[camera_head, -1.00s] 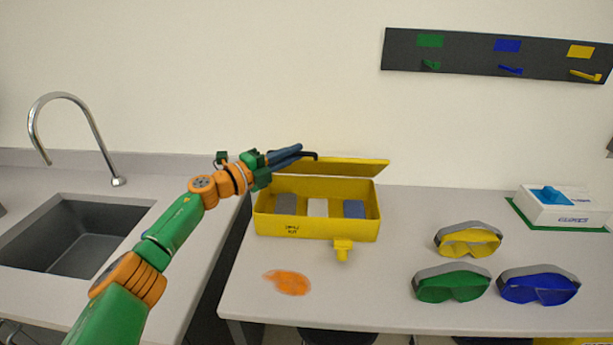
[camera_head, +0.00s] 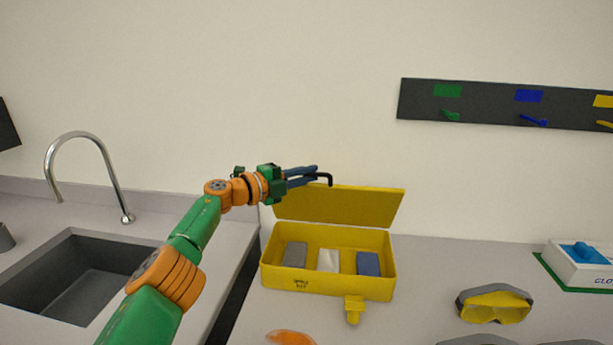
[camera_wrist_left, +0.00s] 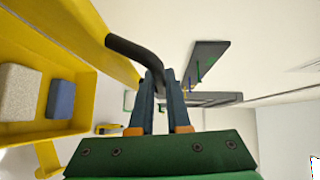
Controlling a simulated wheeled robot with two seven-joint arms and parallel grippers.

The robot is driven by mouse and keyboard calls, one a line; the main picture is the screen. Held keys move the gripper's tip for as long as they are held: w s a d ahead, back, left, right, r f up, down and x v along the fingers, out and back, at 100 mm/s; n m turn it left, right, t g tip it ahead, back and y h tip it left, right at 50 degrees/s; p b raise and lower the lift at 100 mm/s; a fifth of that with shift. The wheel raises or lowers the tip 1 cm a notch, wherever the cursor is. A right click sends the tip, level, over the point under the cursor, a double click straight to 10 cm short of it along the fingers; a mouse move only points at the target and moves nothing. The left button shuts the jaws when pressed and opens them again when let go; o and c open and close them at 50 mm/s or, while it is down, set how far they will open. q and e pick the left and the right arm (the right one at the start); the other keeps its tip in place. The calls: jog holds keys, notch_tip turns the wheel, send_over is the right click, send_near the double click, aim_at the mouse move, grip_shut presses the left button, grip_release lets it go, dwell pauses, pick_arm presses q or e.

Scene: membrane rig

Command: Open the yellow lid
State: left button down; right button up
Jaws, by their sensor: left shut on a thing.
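The yellow lid (camera_head: 372,204) stands raised at the back of the yellow box (camera_head: 335,286), tilted up with its inner face showing. My left gripper (camera_head: 308,176) is above the lid's left part, shut on a black bent rod (camera_head: 326,178). In the left wrist view the rod (camera_wrist_left: 135,50) runs from between the left gripper's fingers (camera_wrist_left: 160,85) to the yellow lid's edge (camera_wrist_left: 105,35). I cannot tell whether the rod is fixed to the lid or only touches it. A yellow latch (camera_head: 353,308) hangs at the box front. My right gripper is not in view.
The box holds a grey block (camera_head: 295,254), a white block (camera_head: 328,260) and a blue block (camera_head: 368,264). Yellow goggles (camera_head: 495,305) lie to the right, and an orange patch (camera_head: 290,338) in front. A sink (camera_head: 75,275) is at left, a dark hook board (camera_head: 485,104) on the wall.

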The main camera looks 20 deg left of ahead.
pick_arm(q)
jog(key=c, duration=0.9)
grip_release()
jog(key=shift+w, duration=0.1)
jog(key=b+v, duration=0.1)
jog(key=v, duration=0.6)
jog(key=shift+f, duration=0.1)
